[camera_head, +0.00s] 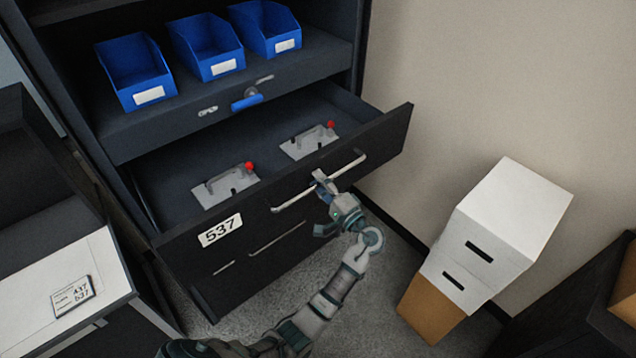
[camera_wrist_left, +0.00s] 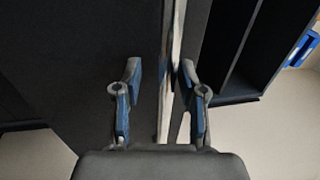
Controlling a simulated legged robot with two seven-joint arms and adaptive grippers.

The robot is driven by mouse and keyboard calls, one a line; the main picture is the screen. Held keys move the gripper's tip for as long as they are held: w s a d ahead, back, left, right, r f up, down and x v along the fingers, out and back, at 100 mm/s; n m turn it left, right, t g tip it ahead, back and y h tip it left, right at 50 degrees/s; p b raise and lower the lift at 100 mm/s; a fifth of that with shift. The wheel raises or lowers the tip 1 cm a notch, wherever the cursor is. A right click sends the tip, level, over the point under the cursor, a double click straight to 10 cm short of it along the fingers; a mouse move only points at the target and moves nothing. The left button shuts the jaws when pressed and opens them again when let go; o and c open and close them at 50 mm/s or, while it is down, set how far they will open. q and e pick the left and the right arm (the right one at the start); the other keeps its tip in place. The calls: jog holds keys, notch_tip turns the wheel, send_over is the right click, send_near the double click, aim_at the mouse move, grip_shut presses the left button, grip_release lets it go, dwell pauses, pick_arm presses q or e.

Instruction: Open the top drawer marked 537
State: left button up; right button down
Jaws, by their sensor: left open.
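The drawer marked 537 (camera_head: 290,205) stands pulled out of the dark cabinet in the head view. Its white label (camera_head: 220,230) is on the left of its front, and a long pale bar handle (camera_head: 345,170) runs across the front. Two grey plates with handles and red knobs lie inside it. My left gripper (camera_head: 323,186) is at the middle of the bar. In the left wrist view the open left gripper (camera_wrist_left: 160,95) has its fingers on either side of the pale handle (camera_wrist_left: 172,75), apart from each other. My right gripper is not in view.
Blue bins (camera_head: 207,47) stand on the shelf above the drawer. White and brown boxes (camera_head: 489,240) are stacked on the floor at right, by the wall. A side unit (camera_head: 60,310) with a card stands at left. Carpet (camera_head: 385,280) is clear between drawer and boxes.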

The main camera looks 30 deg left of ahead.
pick_arm(q)
jog(key=shift+v, duration=6.2)
jog(key=w+f+m+t+h, duration=0.25)
jog(key=f+m+h, duration=0.5)
jog(key=f, duration=1.95)
jog(key=s+f+g+h, duration=0.1)
jog(key=s+f+h, duration=0.25)
jog(key=f, duration=0.65)
jog(key=s+f+g+h, duration=0.2)
jog(key=s+f, duration=0.2)
jog(key=f, duration=0.5)
jog(key=s+f+n+g+h, duration=0.4)
jog(key=s+f, duration=1.4)
jog(key=s, duration=0.4)
jog(key=s+a+f+n+g, duration=0.1)
jog(key=s+a+f+n, duration=0.1)
jog(key=s, duration=0.8)
jog(key=s+a+f+n+g+h, duration=0.1)
jog(key=s+a+f+n, duration=0.1)
jog(key=s, duration=0.9)
jog(key=shift+s+a+f+n+h, duration=0.2)
jog(key=shift+a+f+n+h, duration=0.15)
jog(key=shift+f+n, duration=0.55)
